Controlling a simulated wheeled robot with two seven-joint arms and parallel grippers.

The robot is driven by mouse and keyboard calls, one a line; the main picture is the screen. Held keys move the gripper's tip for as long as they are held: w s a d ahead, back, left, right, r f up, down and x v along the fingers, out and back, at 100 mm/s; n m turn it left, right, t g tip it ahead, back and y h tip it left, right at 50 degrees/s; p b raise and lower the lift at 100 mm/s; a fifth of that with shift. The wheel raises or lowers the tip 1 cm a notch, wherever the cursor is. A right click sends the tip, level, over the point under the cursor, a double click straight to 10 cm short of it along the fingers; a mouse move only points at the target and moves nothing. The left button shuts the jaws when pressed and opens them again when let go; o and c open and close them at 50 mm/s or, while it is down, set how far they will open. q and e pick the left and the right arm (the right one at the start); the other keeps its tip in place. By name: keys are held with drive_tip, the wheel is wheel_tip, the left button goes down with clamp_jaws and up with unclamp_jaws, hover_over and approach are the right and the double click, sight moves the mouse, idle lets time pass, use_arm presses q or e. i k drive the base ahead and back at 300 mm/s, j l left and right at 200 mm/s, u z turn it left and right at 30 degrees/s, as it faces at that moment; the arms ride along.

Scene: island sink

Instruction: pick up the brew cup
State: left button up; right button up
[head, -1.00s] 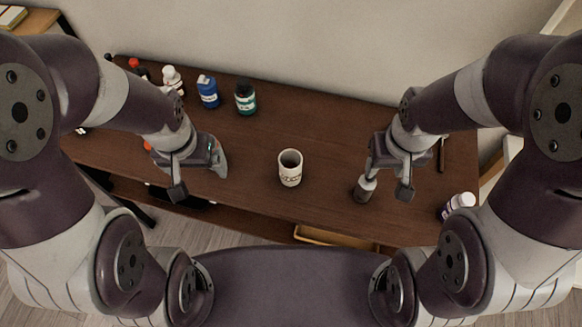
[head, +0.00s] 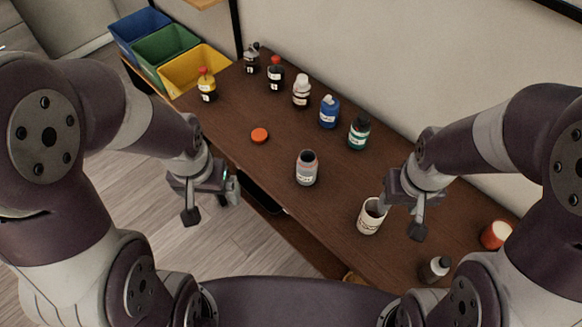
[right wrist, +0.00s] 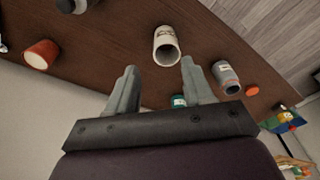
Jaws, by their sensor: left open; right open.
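The brew cup, a white cup with dark print (head: 369,221), stands upright on the dark brown table. My right gripper (head: 402,214) is open and empty just to the right of the cup in the head view. In the right wrist view the cup (right wrist: 165,45) shows beyond the two spread fingertips (right wrist: 159,68), near the gap between them; I cannot tell whether a finger touches it. My left gripper (head: 211,203) is open and empty, out past the table's front edge and far to the left of the cup.
A red container (head: 496,235) and a dark-capped bottle (head: 435,269) stand to the right. Several bottles line the back, including a blue one (head: 329,111). A yellow bin (head: 195,70) is at far left.

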sight(369, 220)
drive_tip(key=j+z, duration=1.45)
